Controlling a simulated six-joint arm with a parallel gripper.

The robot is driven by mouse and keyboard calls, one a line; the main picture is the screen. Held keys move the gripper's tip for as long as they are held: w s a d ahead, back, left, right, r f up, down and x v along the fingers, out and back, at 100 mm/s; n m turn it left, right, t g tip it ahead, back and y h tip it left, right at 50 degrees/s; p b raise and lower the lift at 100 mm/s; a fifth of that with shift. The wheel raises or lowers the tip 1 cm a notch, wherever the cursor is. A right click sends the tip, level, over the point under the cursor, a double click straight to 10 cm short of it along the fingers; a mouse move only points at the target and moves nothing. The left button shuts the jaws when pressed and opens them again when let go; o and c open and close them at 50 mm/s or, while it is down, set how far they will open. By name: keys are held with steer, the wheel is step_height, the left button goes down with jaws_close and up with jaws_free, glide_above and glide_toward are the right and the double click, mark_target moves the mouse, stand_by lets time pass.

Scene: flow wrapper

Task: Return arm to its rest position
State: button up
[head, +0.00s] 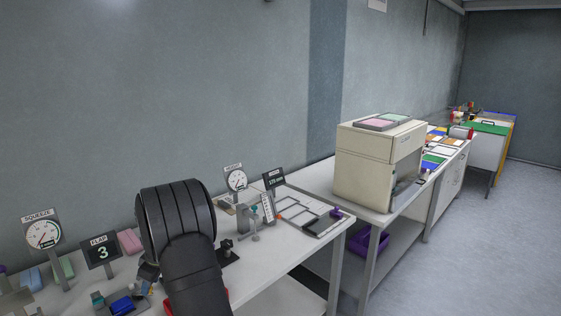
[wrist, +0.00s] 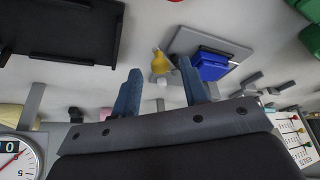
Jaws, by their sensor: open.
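My gripper (wrist: 162,88) shows in the wrist view with two blue fingers spread apart and nothing between them. It points over a pale work surface (wrist: 145,20). Beyond the fingertips are a small yellow piece (wrist: 160,62) and a blue block (wrist: 210,66) on a grey plate (wrist: 240,50). In the head view my dark arm rises over the white bench (head: 270,265) and hides part of it; the gripper itself is hard to make out there.
A squeeze dial (head: 43,235) and a flap display (head: 101,250) stand at the left. A weight-like dial (head: 236,180) and another display (head: 274,178) stand behind the arm. A beige machine (head: 375,165) is on the bench to the right. Open air lies above the bench.

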steer(key=shift+f, duration=0.2)
steer(key=v, duration=1.7)
steer(key=x, duration=1.7)
steer(key=shift+s+a, duration=0.1)
steer(key=shift+s+m, duration=0.2)
steer(key=shift+m, duration=0.2)
steer(key=shift+s+m+t+h, duration=0.3)
steer(key=shift+s+m+t, duration=0.3)
steer(key=shift+m, duration=0.6)
